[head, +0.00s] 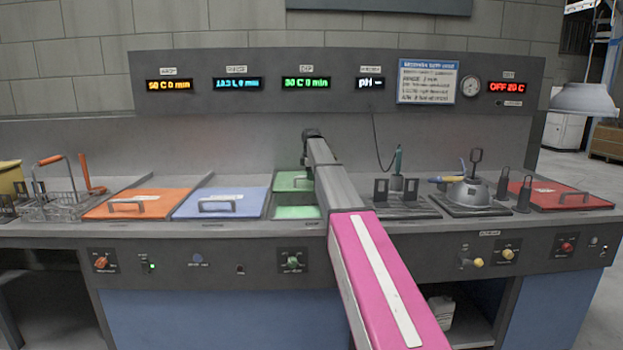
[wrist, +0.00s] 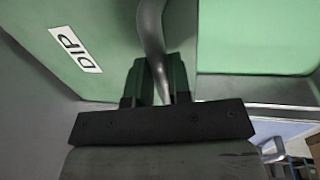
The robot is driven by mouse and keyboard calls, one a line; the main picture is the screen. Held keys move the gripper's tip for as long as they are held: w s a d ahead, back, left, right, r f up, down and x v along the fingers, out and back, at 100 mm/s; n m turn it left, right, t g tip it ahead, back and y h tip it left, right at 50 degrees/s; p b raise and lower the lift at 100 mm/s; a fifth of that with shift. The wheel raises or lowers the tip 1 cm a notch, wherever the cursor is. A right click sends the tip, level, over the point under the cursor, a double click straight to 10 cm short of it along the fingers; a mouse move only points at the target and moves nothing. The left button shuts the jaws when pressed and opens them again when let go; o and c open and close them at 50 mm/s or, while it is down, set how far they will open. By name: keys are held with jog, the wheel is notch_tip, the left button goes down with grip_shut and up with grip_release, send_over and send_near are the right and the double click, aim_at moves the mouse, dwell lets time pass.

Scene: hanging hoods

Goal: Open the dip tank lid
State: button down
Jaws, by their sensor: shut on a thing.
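The dip tank lid (wrist: 105,45) is green with a white "DIP" label in the wrist view. Its grey bar handle (wrist: 150,30) runs between the dark fingers of my gripper (wrist: 160,78), which is shut on it. In the head view the green lid (head: 293,181) appears raised and tilted at the back of its place. In front of it lies the bright green tank opening (head: 297,212). My arm covers the right part of the lid and tank, and it hides the grip in the head view.
An orange lid (head: 140,204) and a blue lid (head: 220,203) lie flat to the left. A wire basket (head: 62,205) stands at far left. A control panel (head: 335,85) stands behind.

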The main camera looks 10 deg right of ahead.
jog(key=shift+w, duration=0.1)
jog(key=c, duration=1.1)
grip_release()
jog(key=shift+o, duration=0.2)
notch_tip(320, 180, up, 11)
jog(key=s, duration=0.2)
jog(key=shift+a+f, duration=0.15)
jog(key=shift+f, duration=0.05)
jog(key=shift+s, duration=0.1)
